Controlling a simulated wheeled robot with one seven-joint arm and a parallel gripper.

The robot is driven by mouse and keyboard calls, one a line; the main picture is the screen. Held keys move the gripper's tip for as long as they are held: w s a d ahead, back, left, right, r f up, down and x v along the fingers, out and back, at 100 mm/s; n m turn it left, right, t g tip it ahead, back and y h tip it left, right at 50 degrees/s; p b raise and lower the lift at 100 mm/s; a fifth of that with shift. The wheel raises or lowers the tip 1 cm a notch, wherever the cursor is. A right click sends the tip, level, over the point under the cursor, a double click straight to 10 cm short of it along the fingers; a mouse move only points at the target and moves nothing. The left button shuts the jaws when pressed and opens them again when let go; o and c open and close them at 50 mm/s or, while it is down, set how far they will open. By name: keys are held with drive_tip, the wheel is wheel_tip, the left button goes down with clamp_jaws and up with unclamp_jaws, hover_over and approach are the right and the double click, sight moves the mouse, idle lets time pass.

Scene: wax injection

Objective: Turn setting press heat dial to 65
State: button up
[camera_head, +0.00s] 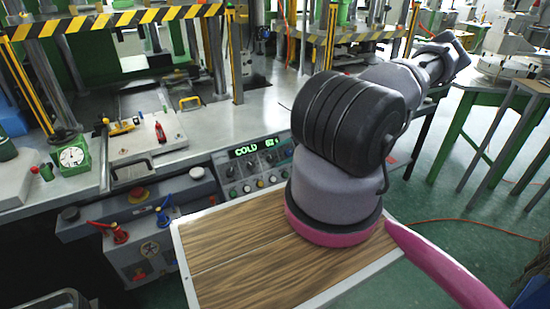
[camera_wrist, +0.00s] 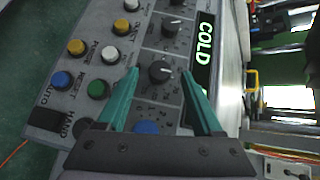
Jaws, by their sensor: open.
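A grey control panel (camera_head: 235,174) on the press front carries a lit green display (camera_head: 246,150) reading COLD, with further characters I cannot read surely. The wrist view shows the COLD text (camera_wrist: 204,42) sideways. My gripper (camera_wrist: 160,75) is open, its two green fingers pointing at the panel. A black dial (camera_wrist: 160,72) with a pointer mark lies between the fingertips, with room on both sides; I cannot tell their distance above it. Another black dial (camera_wrist: 172,25) is just beyond. The dial labels are too small to read, so I cannot tell which sets heat. My arm hides the gripper in the head view.
Coloured buttons, such as a green one (camera_wrist: 98,89) and a yellow one (camera_wrist: 76,47), sit left of the dials. A blue one (camera_wrist: 147,127) is between my fingers, nearer the palm. A wooden board (camera_head: 240,270) lies in front of the panel.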

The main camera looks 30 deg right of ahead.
drive_tip(key=v, duration=0.8)
drive_tip(key=shift+s+d+r, duration=0.15)
drive_tip(key=shift+s+d, duration=0.05)
drive_tip(key=shift+d, duration=0.1)
drive_tip(key=a+r+n+g+h, duration=0.1)
drive_tip(key=a+r+n+h, duration=0.2)
drive_tip(key=r, duration=0.7)
drive_tip(key=a+r+n+g+h, duration=0.1)
drive_tip(key=a+r+g+h, duration=0.2)
drive_tip(key=r, duration=0.7)
drive_tip(key=a+r+n+h, duration=0.1)
drive_tip(key=a+r+h, duration=0.3)
drive_tip(key=r, duration=0.6)
drive_tip(key=s+a+r+n+t, duration=0.1)
drive_tip(key=s+a+r+t, duration=0.2)
drive_tip(key=s+a+r, duration=0.3)
drive_tip(key=s+a+r+n+t+y, duration=0.1)
drive_tip(key=s+a+r+t, duration=0.1)
drive_tip(key=s+a+r, duration=0.5)
wheel_tip(320, 180, up, 5)
drive_tip(key=shift+s+f+t, duration=0.1)
drive_tip(key=shift+s+t, duration=0.3)
drive_tip(key=shift+s, duration=0.8)
